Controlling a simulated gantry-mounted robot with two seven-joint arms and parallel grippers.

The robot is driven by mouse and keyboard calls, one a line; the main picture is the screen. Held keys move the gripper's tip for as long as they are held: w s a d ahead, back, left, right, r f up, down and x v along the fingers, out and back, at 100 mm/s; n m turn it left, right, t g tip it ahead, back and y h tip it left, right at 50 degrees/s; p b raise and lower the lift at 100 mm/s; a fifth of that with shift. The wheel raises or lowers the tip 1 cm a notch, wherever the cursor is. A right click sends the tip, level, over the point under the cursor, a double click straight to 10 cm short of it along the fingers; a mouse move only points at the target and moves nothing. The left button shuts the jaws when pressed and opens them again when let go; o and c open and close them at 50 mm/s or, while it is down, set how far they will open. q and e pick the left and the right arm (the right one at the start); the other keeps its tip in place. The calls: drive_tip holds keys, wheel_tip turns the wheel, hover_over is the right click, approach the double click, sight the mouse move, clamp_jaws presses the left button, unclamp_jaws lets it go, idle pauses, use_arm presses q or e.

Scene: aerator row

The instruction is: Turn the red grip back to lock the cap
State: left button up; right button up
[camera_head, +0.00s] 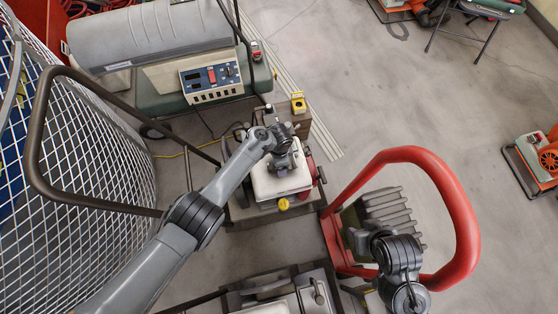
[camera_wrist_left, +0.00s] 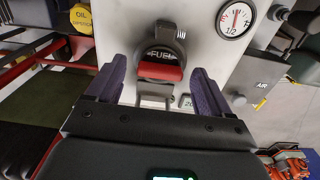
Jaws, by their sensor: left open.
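The red grip (camera_wrist_left: 160,74) sits across the round fuel cap (camera_wrist_left: 160,54), marked FUEL, on a white tank top. It lies about level across the left wrist view. My left gripper (camera_wrist_left: 157,78) is open, with one dark purple finger on each side of the grip. A gap shows on the left side; the right finger is very close, and I cannot tell whether it touches. In the head view my left gripper (camera_head: 282,163) is over the white tank (camera_head: 268,187), and the cap is hidden beneath it.
A dial gauge (camera_wrist_left: 236,20) is right of the cap. A yellow oil cap (camera_wrist_left: 81,18) is at upper left of the wrist view. In the head view, a machine with a red tubular frame (camera_head: 466,235) stands to the right. A wire-mesh cage (camera_head: 75,150) stands at left.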

use_arm(q)
wheel_tip(320, 180, up, 11)
drive_tip(key=p, duration=0.6)
